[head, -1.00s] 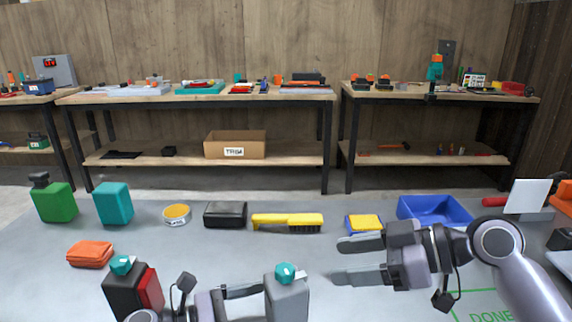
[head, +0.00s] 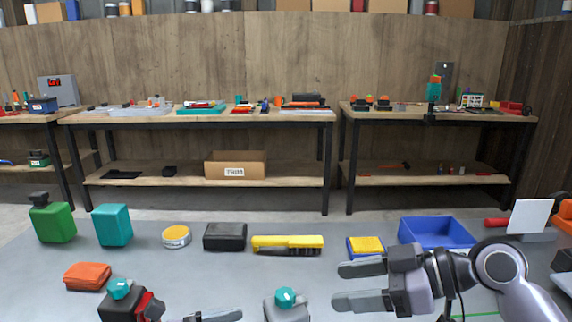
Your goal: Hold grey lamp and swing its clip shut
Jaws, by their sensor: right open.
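A grey body with a teal knob (head: 287,307) stands at the bottom edge, cut off by the frame; it may be the grey lamp, but I cannot make out a clip. My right gripper (head: 342,286) is open and empty, its fingers pointing left, to the right of the grey body and apart from it in the picture. My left gripper (head: 215,316) shows only as a finger at the bottom edge, left of the grey body. The rest of it is out of frame, so its opening is hidden.
A dark and red body with a teal knob (head: 122,300) stands at the lower left. An orange cloth (head: 87,276), yellow brush (head: 287,244), black case (head: 225,237) and blue bin (head: 436,232) lie on the grey surface.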

